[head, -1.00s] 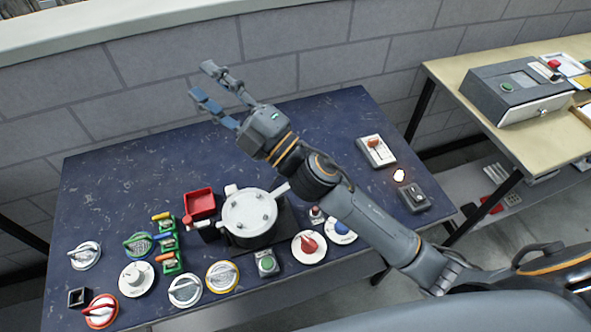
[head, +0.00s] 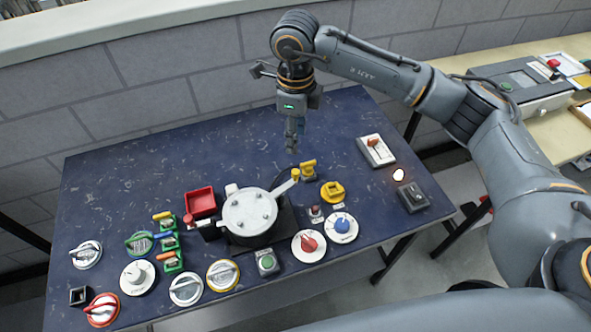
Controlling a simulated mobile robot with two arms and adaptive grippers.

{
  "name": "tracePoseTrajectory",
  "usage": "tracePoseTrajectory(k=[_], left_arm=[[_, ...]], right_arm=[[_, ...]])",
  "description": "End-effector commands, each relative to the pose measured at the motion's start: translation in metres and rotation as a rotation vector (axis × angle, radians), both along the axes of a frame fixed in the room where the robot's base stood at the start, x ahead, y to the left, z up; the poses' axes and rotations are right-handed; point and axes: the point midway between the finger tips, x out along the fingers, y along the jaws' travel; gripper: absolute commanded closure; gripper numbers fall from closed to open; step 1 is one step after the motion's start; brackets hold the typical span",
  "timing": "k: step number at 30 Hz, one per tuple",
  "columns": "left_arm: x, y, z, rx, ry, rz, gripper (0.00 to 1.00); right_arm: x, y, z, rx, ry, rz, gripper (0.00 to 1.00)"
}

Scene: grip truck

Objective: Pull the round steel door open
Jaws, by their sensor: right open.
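The round steel door (head: 249,211) is a pale disc with several bolts, lying face up on a dark housing on the blue table. It looks closed. Its lever handle (head: 284,188) sticks out to the upper right and ends in a yellow tip. My right gripper (head: 292,145) points down, open and empty, beyond the handle's end as the picture shows it. Its fingers are seen nearly edge-on, so the gap between them is hard to see. I see no contact with the handle. My left gripper is not in view.
A yellow fitting (head: 308,169) stands beside the handle's end. A red bin (head: 200,201) is left of the door. Several dials and switches, including a red knob (head: 308,245), line the table's front. The table's far left (head: 130,165) is clear.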

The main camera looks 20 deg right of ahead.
Motion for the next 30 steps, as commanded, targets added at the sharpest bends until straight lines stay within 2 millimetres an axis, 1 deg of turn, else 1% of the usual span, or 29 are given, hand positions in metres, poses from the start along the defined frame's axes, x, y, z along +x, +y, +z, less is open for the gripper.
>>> tracePoseTrajectory(k=[5, 12, 18, 21, 24, 30], left_arm=[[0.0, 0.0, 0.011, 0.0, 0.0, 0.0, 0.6], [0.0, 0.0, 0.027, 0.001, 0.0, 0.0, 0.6], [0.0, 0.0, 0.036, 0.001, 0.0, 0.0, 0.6], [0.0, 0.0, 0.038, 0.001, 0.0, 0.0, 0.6], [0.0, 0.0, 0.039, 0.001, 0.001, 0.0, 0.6], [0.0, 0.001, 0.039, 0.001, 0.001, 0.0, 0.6]], right_arm=[[-0.003, 0.0, -0.026, 0.0, 0.009, 0.0, 0.58], [-0.003, 0.001, -0.077, 0.003, 0.009, 0.001, 0.58], [-0.002, 0.002, -0.113, 0.005, 0.006, 0.001, 0.58], [-0.002, 0.002, -0.124, 0.005, 0.006, 0.002, 0.58], [-0.001, 0.001, -0.131, 0.005, 0.004, 0.002, 0.58], [-0.001, 0.002, -0.134, 0.005, 0.002, 0.003, 0.58]])
